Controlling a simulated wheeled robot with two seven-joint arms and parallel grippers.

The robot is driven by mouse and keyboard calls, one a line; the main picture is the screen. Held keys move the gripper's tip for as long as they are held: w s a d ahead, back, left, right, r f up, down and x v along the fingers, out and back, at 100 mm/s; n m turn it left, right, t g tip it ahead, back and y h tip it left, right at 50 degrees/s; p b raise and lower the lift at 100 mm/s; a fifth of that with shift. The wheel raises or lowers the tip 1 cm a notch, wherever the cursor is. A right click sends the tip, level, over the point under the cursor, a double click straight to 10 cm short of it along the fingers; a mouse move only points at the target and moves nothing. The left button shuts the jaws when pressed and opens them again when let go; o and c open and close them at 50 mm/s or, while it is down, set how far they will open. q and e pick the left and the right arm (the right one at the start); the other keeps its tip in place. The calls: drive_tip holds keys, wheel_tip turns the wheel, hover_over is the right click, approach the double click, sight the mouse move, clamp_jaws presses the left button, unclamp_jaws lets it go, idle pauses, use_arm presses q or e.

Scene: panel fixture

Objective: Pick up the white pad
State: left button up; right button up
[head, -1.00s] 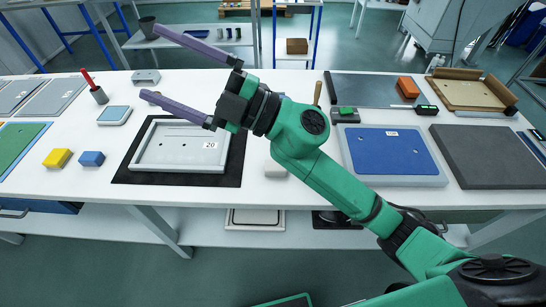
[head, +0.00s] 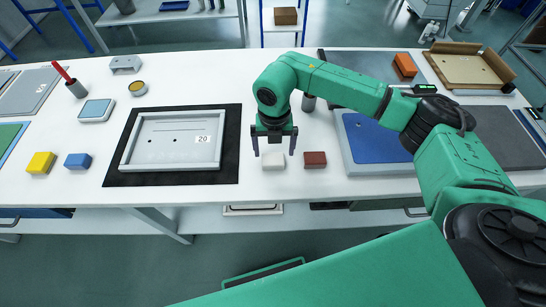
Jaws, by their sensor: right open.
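The white pad (head: 272,161) is a small pale block lying on the white table, right of the black mat, in the head view. My left gripper is not in view.
A dark red block (head: 315,160) lies close to the right of the pad. A grey panel frame (head: 215,150) labelled 20 sits on a black mat (head: 232,170) to the left. A blue panel (head: 375,140) is to the right. The table's front edge is close.

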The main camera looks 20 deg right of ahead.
sight(273, 159)
wheel_tip(273, 159, down, 4)
drive_tip(key=shift+a+f+p, duration=0.15)
drive_tip(key=shift+p, duration=0.65)
drive_tip(key=shift+f, duration=0.25)
drive_tip(key=c, duration=1.2)
drive_tip(key=shift+r, duration=0.1)
wheel_tip(273, 159, up, 20)
drive_tip(key=b, duration=0.4)
